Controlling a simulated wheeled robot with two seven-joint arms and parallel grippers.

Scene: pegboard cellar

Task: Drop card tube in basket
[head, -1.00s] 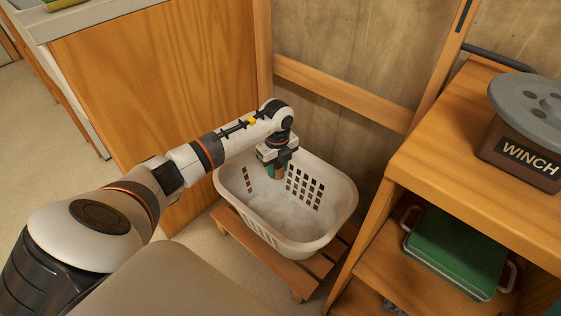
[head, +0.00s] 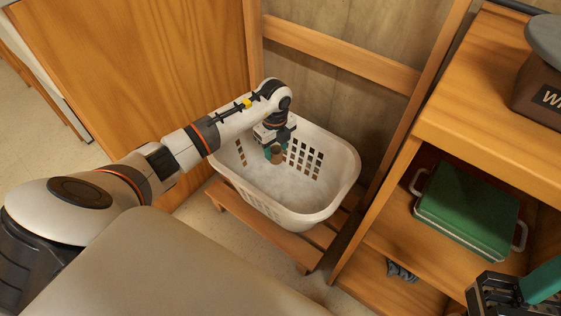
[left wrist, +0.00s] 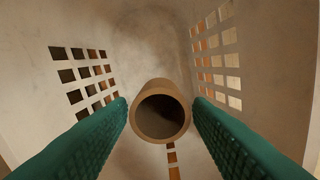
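The card tube (head: 277,156) is a short brown hollow cylinder. My left gripper (head: 275,153) points down inside the white basket (head: 336,185) with the tube between its green fingers. In the left wrist view the tube (left wrist: 160,131) shows its open end, with a green finger close against each side. The tube is above the basket's pale floor. The basket has square holes in its walls. My right gripper (head: 518,291) shows only in part at the bottom right corner, with one teal finger, and its opening cannot be judged.
The basket stands on a low slatted wooden stand (head: 240,207). A wooden shelf unit (head: 450,110) on the right holds a green case (head: 467,210) and a brown box with a grey lid (head: 537,92). A wooden cabinet (head: 140,60) is at the left.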

